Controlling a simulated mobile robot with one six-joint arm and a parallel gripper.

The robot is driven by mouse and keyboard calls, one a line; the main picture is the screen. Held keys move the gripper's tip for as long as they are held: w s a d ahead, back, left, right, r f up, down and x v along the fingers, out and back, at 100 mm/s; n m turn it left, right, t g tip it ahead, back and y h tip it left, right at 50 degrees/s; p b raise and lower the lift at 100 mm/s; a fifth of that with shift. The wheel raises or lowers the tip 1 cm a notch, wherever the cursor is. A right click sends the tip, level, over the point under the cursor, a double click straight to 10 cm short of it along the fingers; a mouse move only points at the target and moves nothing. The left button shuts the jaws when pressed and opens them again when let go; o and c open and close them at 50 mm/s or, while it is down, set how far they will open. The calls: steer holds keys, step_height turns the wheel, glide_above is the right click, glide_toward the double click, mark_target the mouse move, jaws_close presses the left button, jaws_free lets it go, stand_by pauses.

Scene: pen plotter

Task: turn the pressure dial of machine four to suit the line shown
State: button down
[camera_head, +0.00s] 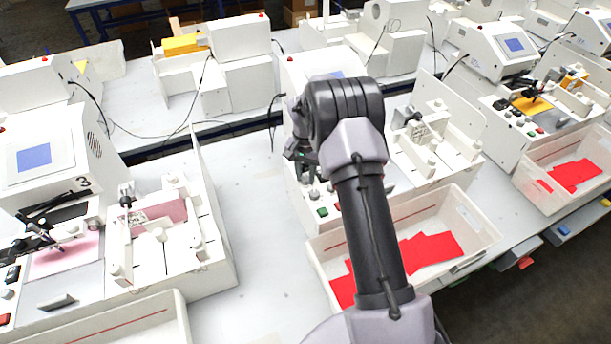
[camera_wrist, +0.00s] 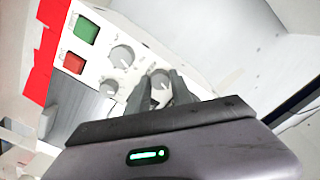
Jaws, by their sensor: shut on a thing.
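My gripper (camera_head: 303,172) reaches down to the left front of the middle machine (camera_head: 297,76), mostly behind my own arm. In the wrist view, its two fingers (camera_wrist: 158,86) stand on either side of a small grey dial (camera_wrist: 160,77) on the white control panel and are shut on it. A larger dial (camera_wrist: 122,56) and a smaller knob (camera_wrist: 109,87) sit beside it on the panel. The dial's marks are too small to read. My arm hides much of the machine, including any number on it. I cannot make out the drawn line.
A green button (camera_wrist: 87,30) and a red button (camera_wrist: 74,62) are close to the dials. A white bin (camera_head: 470,222) with red sheets stands in front. A machine marked 3 (camera_head: 40,150) is at left. The bench between them (camera_head: 240,165) is clear.

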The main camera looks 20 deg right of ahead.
mark_target(306, 178)
steer(key=n, duration=0.6)
steer(key=shift+n, duration=0.4)
stand_by(0.4)
steer(key=c, duration=1.4)
jaws_free()
steer(key=shift+r, duration=0.15)
step_height(306, 178, up, 17)
steer(key=p, duration=0.2)
steer(key=shift+p, duration=0.35)
